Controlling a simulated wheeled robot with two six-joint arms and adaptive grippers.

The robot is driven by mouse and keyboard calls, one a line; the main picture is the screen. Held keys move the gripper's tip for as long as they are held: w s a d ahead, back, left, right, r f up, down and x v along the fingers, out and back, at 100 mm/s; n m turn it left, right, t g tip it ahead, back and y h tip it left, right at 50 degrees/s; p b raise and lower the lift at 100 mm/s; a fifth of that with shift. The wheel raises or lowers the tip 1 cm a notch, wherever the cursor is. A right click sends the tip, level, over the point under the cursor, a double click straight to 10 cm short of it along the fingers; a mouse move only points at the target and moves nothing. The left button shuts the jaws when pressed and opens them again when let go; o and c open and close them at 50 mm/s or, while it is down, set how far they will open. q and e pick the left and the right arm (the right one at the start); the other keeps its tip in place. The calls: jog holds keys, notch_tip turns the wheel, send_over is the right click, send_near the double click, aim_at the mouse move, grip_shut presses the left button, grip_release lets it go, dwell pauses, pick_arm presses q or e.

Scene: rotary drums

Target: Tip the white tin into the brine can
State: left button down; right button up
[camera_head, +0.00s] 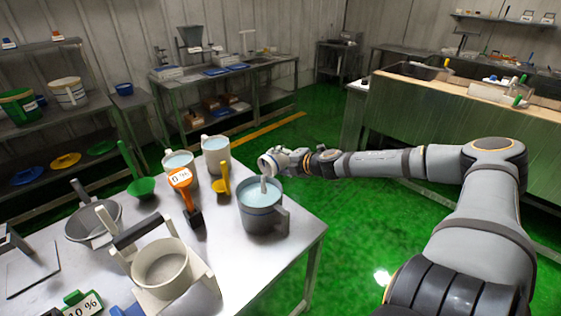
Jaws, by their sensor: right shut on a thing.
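My right gripper (289,163) reaches in from the right over the table's far edge. It is shut on a white tin (266,164), which is tilted with its mouth toward the left and down. A pale stream (264,184) runs from the tin into the grey can (262,219) below. This can has a side handle and holds light blue liquid; it stands upright near the table's right edge, and I take it for the brine can. The tin is above the can. How much is inside the tin is hidden. My left gripper is out of view.
Two light cans of blue liquid (179,161) (216,150) stand behind, left of the tin.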

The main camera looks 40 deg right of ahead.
jog(key=shift+s+a+r+n+h+b, duration=0.1)
jog(key=shift+a+r+n+h+b, duration=0.25)
jog(key=shift+a+n+h, duration=0.4)
jog(key=shift+a+r+n+t+h+b, duration=0.15)
jog(key=shift+a+n+t+h+b, duration=0.2)
jog(key=shift+n+b, duration=0.25)
jog(key=shift+a, duration=0.15)
